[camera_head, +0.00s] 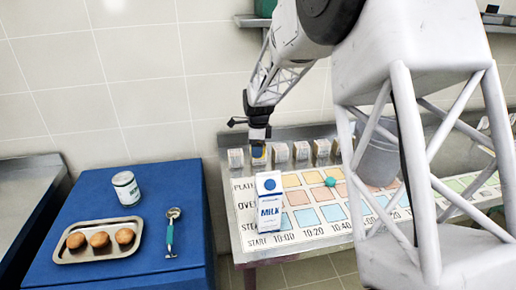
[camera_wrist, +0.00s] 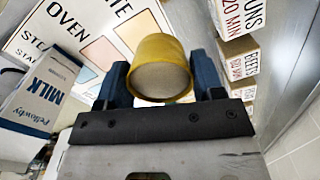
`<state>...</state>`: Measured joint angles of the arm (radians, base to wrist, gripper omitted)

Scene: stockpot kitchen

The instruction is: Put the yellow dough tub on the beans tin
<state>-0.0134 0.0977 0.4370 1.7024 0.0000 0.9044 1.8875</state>
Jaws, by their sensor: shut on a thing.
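The yellow dough tub (camera_wrist: 160,55) is held between the two dark fingers of my gripper (camera_wrist: 160,80) in the wrist view, with its pale round end facing the camera. A white tin with a dark green band (camera_head: 125,188), probably the beans tin, stands upright on the blue cabinet at left, well apart from my gripper. Its label is too small to read.
A metal tray (camera_head: 70,254) with three buns and a green-handled scoop (camera_head: 170,238) lie near the tin on the blue cabinet (camera_head: 190,190). A milk carton (camera_head: 270,215) stands on the board's front left. Small labelled boxes (camera_head: 301,151) line the board's back.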

